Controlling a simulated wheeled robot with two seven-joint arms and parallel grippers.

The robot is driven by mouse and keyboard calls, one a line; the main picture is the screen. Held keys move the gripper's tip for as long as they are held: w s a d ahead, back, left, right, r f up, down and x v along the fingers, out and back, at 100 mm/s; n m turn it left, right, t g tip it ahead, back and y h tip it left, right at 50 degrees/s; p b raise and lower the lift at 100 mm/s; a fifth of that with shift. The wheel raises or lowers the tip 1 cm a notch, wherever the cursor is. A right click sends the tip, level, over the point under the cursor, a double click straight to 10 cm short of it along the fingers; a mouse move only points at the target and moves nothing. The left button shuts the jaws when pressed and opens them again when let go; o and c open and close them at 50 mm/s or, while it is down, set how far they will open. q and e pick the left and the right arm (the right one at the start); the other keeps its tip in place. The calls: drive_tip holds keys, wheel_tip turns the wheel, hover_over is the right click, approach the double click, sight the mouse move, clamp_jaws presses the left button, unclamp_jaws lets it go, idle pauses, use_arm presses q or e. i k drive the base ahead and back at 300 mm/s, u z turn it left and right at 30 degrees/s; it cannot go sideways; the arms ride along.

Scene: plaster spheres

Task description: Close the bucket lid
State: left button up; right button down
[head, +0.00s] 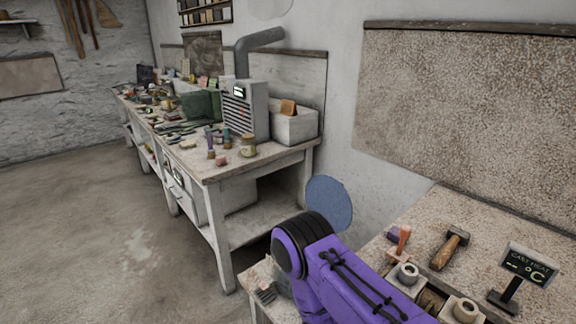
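A flat blue-grey disc (329,203), which looks like the bucket lid, stands tipped up close to the wall, between the long bench and the near bench. Its lower part is hidden behind a purple arm of mine with a black ribbed joint. I cannot make out the bucket; my arm covers the area below the disc. Neither gripper's fingers show. I cannot tell whether my arm touches the disc.
A long cluttered workbench (262,160) runs along the wall, with a grey vented box (245,110) on it. The near bench at right holds a hammer (449,248), a stamp-like tool (399,241) and a temperature sign (527,265). Floor (120,235) at left is clear.

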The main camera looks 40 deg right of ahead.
sight(324, 194)
drive_tip(key=u, duration=0.05)
drive_tip(key=i, duration=0.95)
drive_tip(key=z, duration=0.15)
